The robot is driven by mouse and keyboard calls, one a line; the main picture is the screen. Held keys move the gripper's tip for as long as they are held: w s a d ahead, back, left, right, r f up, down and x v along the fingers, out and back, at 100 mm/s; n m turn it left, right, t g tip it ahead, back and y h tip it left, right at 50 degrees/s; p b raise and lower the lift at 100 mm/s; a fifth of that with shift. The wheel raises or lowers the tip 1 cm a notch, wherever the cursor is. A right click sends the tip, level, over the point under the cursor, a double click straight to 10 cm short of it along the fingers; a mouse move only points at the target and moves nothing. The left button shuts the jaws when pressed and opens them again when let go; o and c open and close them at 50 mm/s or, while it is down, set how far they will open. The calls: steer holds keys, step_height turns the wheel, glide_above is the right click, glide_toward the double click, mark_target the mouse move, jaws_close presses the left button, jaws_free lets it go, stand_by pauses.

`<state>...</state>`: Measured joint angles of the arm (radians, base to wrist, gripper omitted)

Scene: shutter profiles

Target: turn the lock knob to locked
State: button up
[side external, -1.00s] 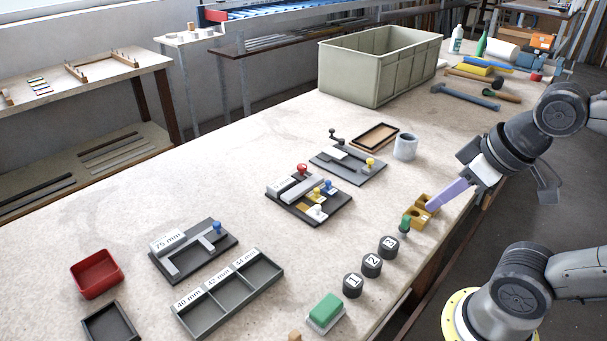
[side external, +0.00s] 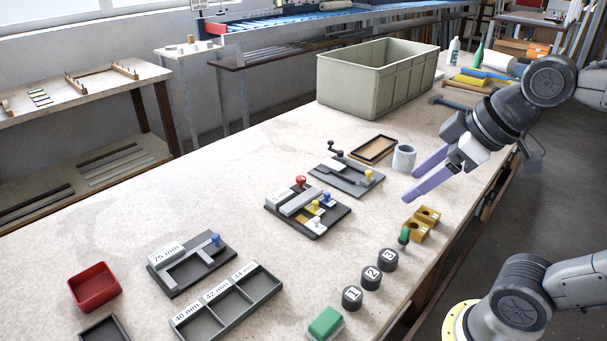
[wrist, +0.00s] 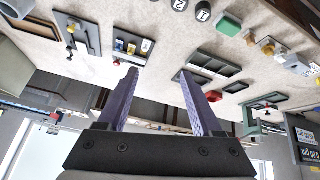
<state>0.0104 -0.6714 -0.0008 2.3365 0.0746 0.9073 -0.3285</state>
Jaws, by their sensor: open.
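No knob is visibly labelled as the lock knob, and no locked mark is readable. A dark 75 mm fixture (side external: 190,262) has a blue knob (side external: 215,240). My gripper (side external: 411,184) is open and empty, above the table to the right of the boards. Its two purple fingers also show in the wrist view (wrist: 158,75).
Brass blocks (side external: 420,224) and a green-topped piece (side external: 404,235) stand at the table's right edge, near numbered black cylinders (side external: 372,276). A grey cup (side external: 404,157) is just behind my fingers. A large bin (side external: 375,85) stands behind. The table's left middle is clear.

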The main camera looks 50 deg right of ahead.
steer(key=w+r+n, duration=0.2)
steer(key=w+r, duration=0.2)
steer(key=w, duration=0.5)
steer(key=g+y, duration=0.1)
steer(key=g, duration=0.2)
glide_above(301, 178)
steer(key=s+d, duration=0.2)
steer(key=s, duration=0.3)
step_height(301, 178, down, 13)
steer(key=shift+m, duration=0.4)
steer(key=x, duration=1.2)
steer(key=shift+w+f, duration=0.25)
steer(key=shift+w, duration=0.05)
steer(key=shift+c, duration=0.2)
jaws_close()
